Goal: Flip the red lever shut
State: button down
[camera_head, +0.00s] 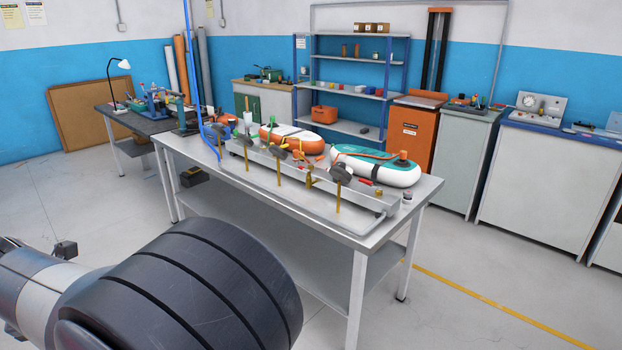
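A long grey metal bar (300,178) with several valve-like fittings runs along the white workbench (270,205). Yellow rods hang down from some fittings along its front. A small red piece (365,181) sits near its right end, and another small red piece (297,155) is near its middle. Both are too small to tell which is the red lever or how it is turned. My gripper is not in view; only a dark, thick part of my arm shows at lower left, apart from the bench.
A teal-and-white inflatable board (377,166) and an orange-and-white one (291,138) lie behind the bar. A blue hose (207,135) hangs at the bench's left. Shelves (350,92) and cabinets line the back wall. The floor right of the bench is clear.

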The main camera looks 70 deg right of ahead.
aim_at(368, 181)
jog(key=k, duration=1.1)
jog(key=z, duration=2.1)
jog(key=i+j, duration=0.15)
jog(key=i, duration=0.4)
jog(key=i+j, duration=0.2)
jog(key=i, duration=0.35)
jog(key=i+j, duration=0.15)
jog(key=i, duration=0.4)
jog(key=i+j, duration=0.15)
jog(key=i, duration=0.35)
